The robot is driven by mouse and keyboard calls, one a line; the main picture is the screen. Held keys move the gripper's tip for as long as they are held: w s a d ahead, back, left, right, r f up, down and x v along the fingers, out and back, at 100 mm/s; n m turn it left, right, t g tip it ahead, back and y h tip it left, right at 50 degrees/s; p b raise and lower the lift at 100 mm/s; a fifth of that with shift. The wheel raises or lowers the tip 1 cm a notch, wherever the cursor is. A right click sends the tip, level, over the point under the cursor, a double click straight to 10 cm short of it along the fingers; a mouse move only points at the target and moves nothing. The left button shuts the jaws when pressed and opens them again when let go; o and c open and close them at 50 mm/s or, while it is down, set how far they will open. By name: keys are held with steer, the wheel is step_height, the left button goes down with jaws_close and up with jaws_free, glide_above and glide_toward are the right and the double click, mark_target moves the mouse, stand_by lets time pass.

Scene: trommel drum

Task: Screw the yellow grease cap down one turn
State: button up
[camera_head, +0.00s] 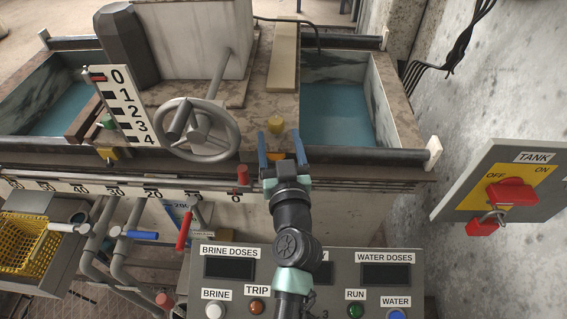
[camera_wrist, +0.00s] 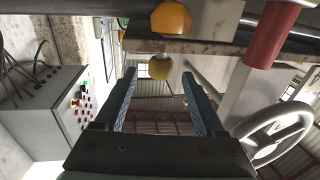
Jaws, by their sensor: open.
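The yellow grease cap (camera_head: 275,124) stands on the machine's top near its front edge, right of the handwheel. In the wrist view a pale yellow knob (camera_wrist: 161,69), which looks like the same cap, shows between the fingertips. My gripper (camera_head: 280,137) is open and empty, with its two blue fingers pointing at the cap. In the head view the cap shows just past and between the fingertips. I cannot tell whether either finger touches it. The gripper also shows in the wrist view (camera_wrist: 159,76), with a clear gap between the fingers.
A grey handwheel (camera_head: 201,130) stands left of the cap. A front rail runs below. Water tanks (camera_head: 337,115) flank the middle. The tank switch box (camera_head: 502,190) is at right.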

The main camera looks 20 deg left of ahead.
steer(key=v, duration=0.8)
steer(key=w+d+r+t, duration=0.1)
steer(key=d+r+t, duration=0.15)
steer(key=r, duration=1.05)
steer(key=w+d+r+t, duration=0.1)
steer(key=d+r+t, duration=0.15)
steer(key=r, duration=1.05)
steer(key=s+d+r+m+t+h+p, duration=0.1)
steer(key=s+d+r+m+t+h, duration=0.2)
steer(key=r, duration=0.5)
steer(key=s+d+r+m+t+h, duration=0.1)
steer(key=s+d+r+h, duration=0.1)
steer(key=s+r, duration=0.45)
steer(key=s+d+r+m+t+h+p, duration=0.1)
steer(key=s+d+r+t+h, duration=0.15)
steer(key=r, duration=0.65)
step_height(320, 180, up, 32)
steer(key=p, duration=3.1)
steer(key=shift+w+a+f+p, duration=0.15)
steer(key=shift+w+a+p, duration=0.05)
steer(key=shift+w+p, duration=0.25)
